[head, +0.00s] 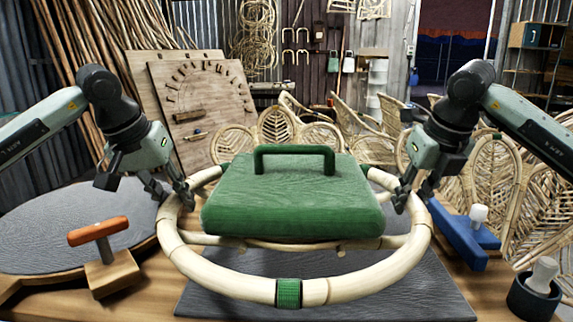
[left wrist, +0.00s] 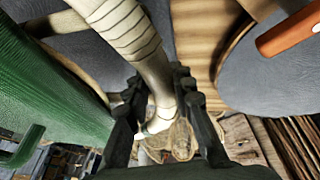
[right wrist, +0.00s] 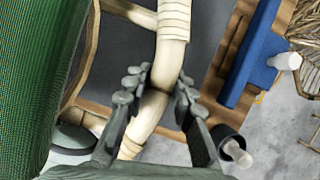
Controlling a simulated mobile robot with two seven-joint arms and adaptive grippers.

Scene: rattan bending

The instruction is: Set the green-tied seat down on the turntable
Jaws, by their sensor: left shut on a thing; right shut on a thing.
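The seat, a pale rattan hoop (head: 345,286) with a green tie (head: 288,292) at its front, lies roughly level over a dark grey mat. My left gripper (head: 180,193) is shut on its left side; the rattan tube (left wrist: 150,75) shows between the fingers in the left wrist view. My right gripper (head: 406,195) is shut on its right side, with the tube (right wrist: 168,62) between the fingers in the right wrist view. A round grey disc with a wooden rim, apparently the turntable (head: 60,240), is at the left. The gap under the hoop is hard to judge.
A green block with a handle (head: 290,210) sits within the hoop's outline, hiding its back. An orange-handled tool on a wooden block (head: 112,270) stands by the disc. A blue clamp (head: 462,236) and dark cup (head: 533,297) are at the right. The grey mat (head: 430,295) has bare room.

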